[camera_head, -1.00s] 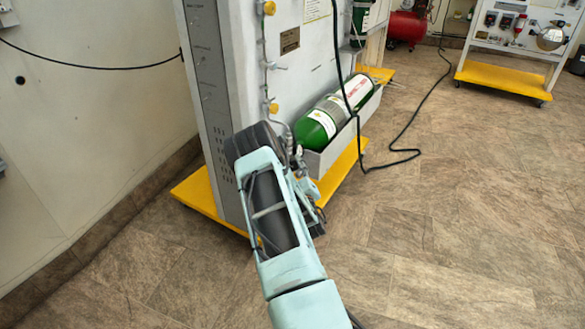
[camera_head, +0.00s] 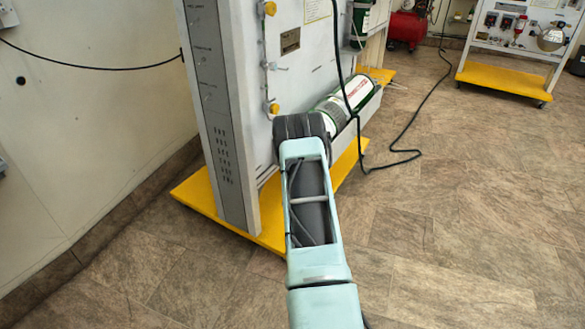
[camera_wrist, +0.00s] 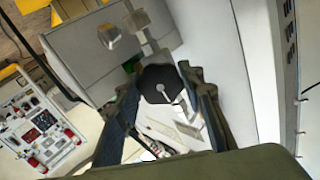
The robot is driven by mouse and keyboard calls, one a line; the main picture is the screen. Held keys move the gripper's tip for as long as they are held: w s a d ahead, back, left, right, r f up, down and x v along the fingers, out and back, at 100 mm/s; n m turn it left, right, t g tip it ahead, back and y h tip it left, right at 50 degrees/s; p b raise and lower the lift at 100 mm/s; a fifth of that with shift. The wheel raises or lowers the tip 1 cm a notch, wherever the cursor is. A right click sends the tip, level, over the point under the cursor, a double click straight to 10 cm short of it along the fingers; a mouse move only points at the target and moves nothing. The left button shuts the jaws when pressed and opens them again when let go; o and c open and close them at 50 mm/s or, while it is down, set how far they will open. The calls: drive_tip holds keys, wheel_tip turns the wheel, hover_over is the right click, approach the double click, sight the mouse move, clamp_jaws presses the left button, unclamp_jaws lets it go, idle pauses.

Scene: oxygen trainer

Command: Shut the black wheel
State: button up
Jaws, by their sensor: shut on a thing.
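The black wheel (camera_wrist: 160,84) shows in the wrist view as a dark, many-sided knob with a pale metal part across its face. My gripper (camera_wrist: 163,78) has one finger on each side of it and is shut on it. A metal fitting (camera_wrist: 135,18) lies just beyond the wheel. In the head view my own arm hides the wheel and the gripper, in front of the trainer panel (camera_head: 300,75).
A green cylinder (camera_head: 335,108) lies in a grey tray right of my arm. Yellow knobs (camera_head: 274,108) stick out of the panel. A black hose (camera_head: 352,100) hangs across the cylinder and runs over the floor. The yellow base (camera_head: 270,220) juts out below.

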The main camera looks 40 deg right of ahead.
drive_tip(key=shift+m, duration=0.6)
drive_tip(key=o, duration=1.2)
drive_tip(key=v, duration=1.2)
